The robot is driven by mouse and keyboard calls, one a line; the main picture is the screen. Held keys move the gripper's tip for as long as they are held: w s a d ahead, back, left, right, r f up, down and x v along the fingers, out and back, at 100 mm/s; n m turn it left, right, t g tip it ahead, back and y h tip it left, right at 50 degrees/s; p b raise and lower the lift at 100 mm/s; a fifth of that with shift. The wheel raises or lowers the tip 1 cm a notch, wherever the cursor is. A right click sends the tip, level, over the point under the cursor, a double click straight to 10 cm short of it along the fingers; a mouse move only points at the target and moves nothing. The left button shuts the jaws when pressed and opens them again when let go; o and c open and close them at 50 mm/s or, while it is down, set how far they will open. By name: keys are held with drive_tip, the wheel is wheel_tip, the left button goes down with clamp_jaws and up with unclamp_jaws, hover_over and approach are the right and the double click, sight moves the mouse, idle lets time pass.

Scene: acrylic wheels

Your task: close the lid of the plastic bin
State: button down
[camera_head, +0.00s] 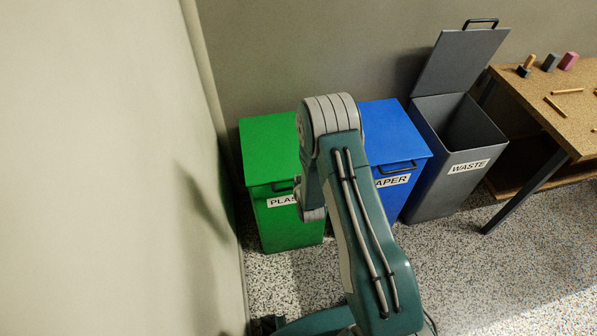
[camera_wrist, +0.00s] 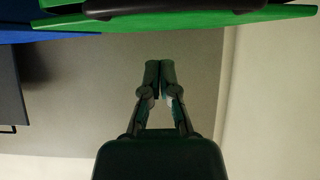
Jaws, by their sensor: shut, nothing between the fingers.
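The green plastic bin (camera_head: 290,230) stands by the left wall, its label partly hidden by my arm. Its green lid (camera_head: 266,140) lies flat over the top in the head view, with a dark handle (camera_head: 283,186) at the front edge. In the wrist view, the green lid (camera_wrist: 215,22) crosses the top edge with its dark handle (camera_wrist: 170,8). My gripper (camera_wrist: 160,72) is shut and empty, its fingertips apart from the lid in the picture, with plain wall behind them. In the head view my arm hides the gripper and the lid's right side.
The blue paper bin (camera_head: 392,135), lid down, stands right of the green bin. The grey waste bin (camera_head: 455,175) has its lid (camera_head: 462,62) raised. A table (camera_head: 535,95) with small objects stands at right. The left wall (camera_head: 110,170) is close; speckled floor (camera_head: 500,270) is open in front.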

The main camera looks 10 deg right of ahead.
drive_tip(key=shift+a, duration=0.2)
drive_tip(key=shift+s, duration=0.1)
drive_tip(key=v, duration=1.1)
drive_tip(key=shift+s, duration=0.35)
drive_tip(key=shift+r, duration=0.1)
